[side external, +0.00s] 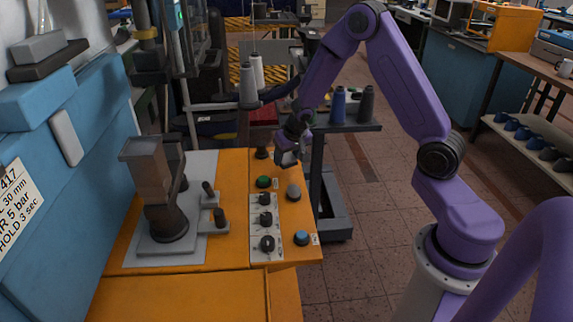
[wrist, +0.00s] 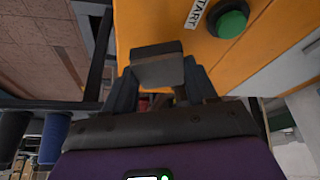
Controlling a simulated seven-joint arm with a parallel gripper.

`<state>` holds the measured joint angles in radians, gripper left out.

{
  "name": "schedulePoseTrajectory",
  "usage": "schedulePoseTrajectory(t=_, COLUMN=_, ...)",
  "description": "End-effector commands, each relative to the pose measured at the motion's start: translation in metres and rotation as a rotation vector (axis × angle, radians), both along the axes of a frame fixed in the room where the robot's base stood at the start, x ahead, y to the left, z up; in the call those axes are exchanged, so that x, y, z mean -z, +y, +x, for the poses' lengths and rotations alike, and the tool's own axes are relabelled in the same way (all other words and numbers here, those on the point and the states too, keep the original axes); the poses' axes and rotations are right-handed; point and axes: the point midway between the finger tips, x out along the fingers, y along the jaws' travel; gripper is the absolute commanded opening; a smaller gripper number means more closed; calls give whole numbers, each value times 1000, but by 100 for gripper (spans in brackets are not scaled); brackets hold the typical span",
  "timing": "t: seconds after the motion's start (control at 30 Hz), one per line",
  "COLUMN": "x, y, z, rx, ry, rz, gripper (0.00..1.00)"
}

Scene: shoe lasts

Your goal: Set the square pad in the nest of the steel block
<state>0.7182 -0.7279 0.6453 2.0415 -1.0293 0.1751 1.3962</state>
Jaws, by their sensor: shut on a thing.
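My gripper (side external: 288,150) is above the far right part of the orange bench top, near the green button. In the wrist view, the two dark fingers of my gripper (wrist: 160,85) are shut on a grey square pad (wrist: 157,70), its flat face showing. The pad is small and mostly hidden by the gripper in the side view. A grey steel block (side external: 160,250) lies low on the bench at the left, apart from my gripper. A tall brown-grey form (side external: 155,185) stands on it. I cannot make out the nest clearly.
A panel of dark knobs (side external: 265,218) lies between the steel block and the bench's right edge. A green button (side external: 263,182) marked START is close to my gripper. A blue machine body (side external: 85,150) rises at the left. A stand with cones (side external: 345,122) stands behind.

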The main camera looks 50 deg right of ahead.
Motion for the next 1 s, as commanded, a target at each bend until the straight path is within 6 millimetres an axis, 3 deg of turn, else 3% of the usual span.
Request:
schedulePoseTrajectory(t=0.43, x=34, y=-1, z=4, rx=-2, ry=1, rz=0, gripper=23)
schedulePoseTrajectory(t=0.93, x=39, y=-1, z=4, rx=-1, ry=1, rz=0, gripper=23)
schedulePoseTrajectory(t=0.97, x=40, y=-1, z=4, rx=-1, ry=1, rz=0, gripper=60)
schedulePoseTrajectory(t=1.0, x=40, y=-1, z=4, rx=-1, ry=1, rz=0, gripper=73)
